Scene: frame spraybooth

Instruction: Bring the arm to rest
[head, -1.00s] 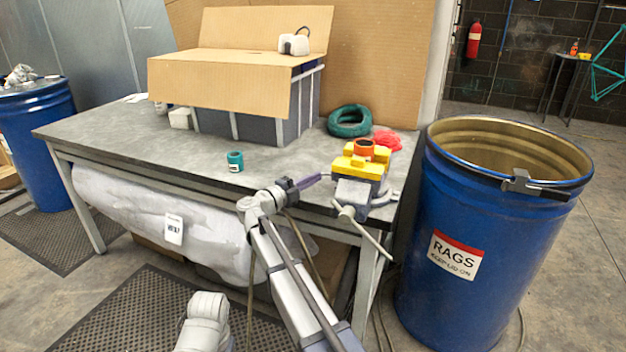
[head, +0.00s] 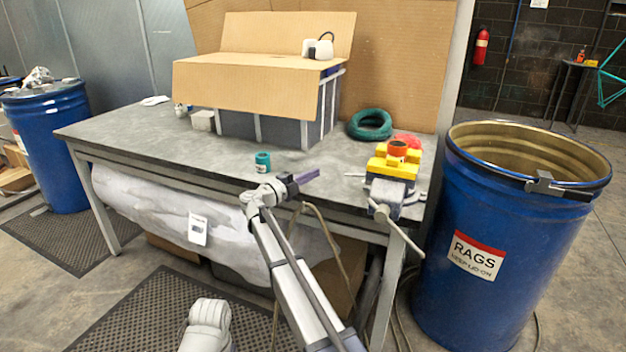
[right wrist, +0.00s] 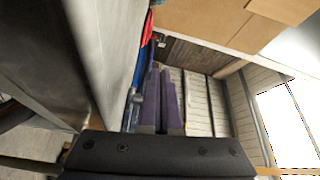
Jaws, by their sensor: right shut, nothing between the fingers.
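My right gripper (head: 314,174) is shut and empty, at the front edge of the grey workbench (head: 130,130). Its purple fingers also show pressed together in the right wrist view (right wrist: 164,95). It is left of the vise (head: 385,192), apart from it. An orange ring-shaped part (head: 397,148) sits on the vise's yellow jaws (head: 392,166). A pale link of my left arm shows at the bottom of the head view; its gripper is not in view.
A teal small jar (head: 263,161), a green coil (head: 370,125) and a cardboard-covered box (head: 250,78) stand on the bench. A blue RAGS drum (head: 480,255) stands to the right, another blue drum (head: 52,150) to the left. A hose hangs near my right arm.

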